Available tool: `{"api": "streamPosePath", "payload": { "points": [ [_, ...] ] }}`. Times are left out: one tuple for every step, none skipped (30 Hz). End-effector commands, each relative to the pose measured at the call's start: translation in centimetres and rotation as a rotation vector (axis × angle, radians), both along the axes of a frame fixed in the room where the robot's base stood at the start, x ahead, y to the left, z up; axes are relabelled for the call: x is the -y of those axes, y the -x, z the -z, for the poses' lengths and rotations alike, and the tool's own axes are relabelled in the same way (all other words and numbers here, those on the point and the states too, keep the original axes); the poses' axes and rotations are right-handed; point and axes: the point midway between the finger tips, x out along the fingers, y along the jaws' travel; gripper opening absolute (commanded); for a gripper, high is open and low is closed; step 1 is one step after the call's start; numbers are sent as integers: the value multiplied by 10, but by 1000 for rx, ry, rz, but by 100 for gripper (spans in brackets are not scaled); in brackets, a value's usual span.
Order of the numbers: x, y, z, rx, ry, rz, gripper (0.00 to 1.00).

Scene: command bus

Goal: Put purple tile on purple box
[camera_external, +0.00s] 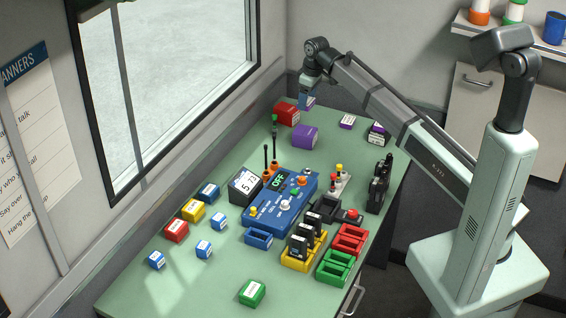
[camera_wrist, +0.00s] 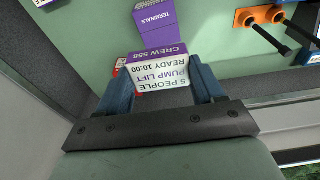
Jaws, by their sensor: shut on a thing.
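The purple tile (camera_wrist: 160,65), with a purple edge reading "CREW 558" and a white printed face, is between my gripper's two blue fingers in the wrist view. My gripper (camera_wrist: 163,88) is shut on it. In the external view my gripper (camera_external: 306,102) is at the far end of the table, just above and behind the red box; the held tile is hard to make out there. The purple box (camera_external: 305,136) stands on the table in front of the gripper.
A red box (camera_external: 286,114) stands beside the purple box. Another purple-and-white tile (camera_external: 347,121) and a dark box (camera_external: 377,134) lie to the right. Orange-based posts (camera_external: 270,166) and a blue control panel (camera_external: 282,200) stand nearer. The window wall runs along the left.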

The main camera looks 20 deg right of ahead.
Motion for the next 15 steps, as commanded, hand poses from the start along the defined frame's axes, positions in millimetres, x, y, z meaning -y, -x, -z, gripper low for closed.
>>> {"api": "streamPosePath", "payload": {
  "points": [
    [0,0,3,0,0,-6,36],
    [0,0,5,-1,0,-9,36],
    [0,0,9,-2,0,-11,36],
    [0,1,12,-2,1,-12,36],
    [0,1,16,-2,1,-12,36],
    [0,1,22,-2,1,-12,36],
    [0,1,27,-2,0,-12,36],
    [0,1,32,-2,1,-12,36],
    [0,1,39,-3,1,-12,36],
    [0,1,44,-3,1,-11,36],
    [0,1,48,-2,0,-11,36],
    [0,1,53,-1,0,-11,36],
    [0,0,56,-2,0,-11,36],
    [0,0,59,-2,0,-11,36],
    [0,0,62,-2,0,-11,36]
  ]
}}
